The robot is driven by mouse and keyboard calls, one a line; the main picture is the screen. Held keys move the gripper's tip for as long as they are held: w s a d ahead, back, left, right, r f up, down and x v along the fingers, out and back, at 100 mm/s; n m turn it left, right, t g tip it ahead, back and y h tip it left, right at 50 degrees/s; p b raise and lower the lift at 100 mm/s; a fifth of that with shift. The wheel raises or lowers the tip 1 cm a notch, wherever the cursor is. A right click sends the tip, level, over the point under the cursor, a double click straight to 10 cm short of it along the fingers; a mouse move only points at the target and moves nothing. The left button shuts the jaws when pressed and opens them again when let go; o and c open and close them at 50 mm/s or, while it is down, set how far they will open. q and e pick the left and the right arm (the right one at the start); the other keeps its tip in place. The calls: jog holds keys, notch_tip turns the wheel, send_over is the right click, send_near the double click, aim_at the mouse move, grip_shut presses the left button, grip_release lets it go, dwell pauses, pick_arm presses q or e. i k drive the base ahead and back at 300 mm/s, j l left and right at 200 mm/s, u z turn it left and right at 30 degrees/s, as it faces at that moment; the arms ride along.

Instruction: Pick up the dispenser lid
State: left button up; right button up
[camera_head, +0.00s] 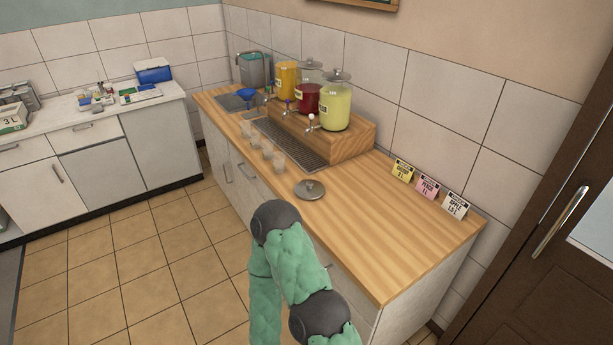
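A round grey dispenser lid (310,190) with a small knob lies on the wooden counter (400,235), near its front edge. Three drink dispensers stand on a wooden riser: an orange one (285,79) with no lid visible, a red one (306,98) with a lid, and a pale green one (335,107) with a lid. One of my green arms rises from the bottom of the view and its grey joint is just in front of and below the lid in the picture. No gripper fingers show, so neither gripper can be seen.
Several clear cups (267,150) stand left of the drip tray (290,143). Three label cards (428,187) stand by the wall. The counter's right part is clear.

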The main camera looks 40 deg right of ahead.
aim_at(306, 189)
jog(key=i+z, duration=0.25)
jog(key=i, duration=0.75)
jog(key=i+z, duration=0.2)
jog(key=i, duration=0.85)
jog(key=i+z, duration=0.3)
jog(key=z, duration=0.15)
jog(key=i+j+z, duration=0.2)
jog(key=z, duration=0.25)
jog(key=i+j+z, duration=0.25)
jog(key=z, duration=0.15)
jog(key=i, duration=0.05)
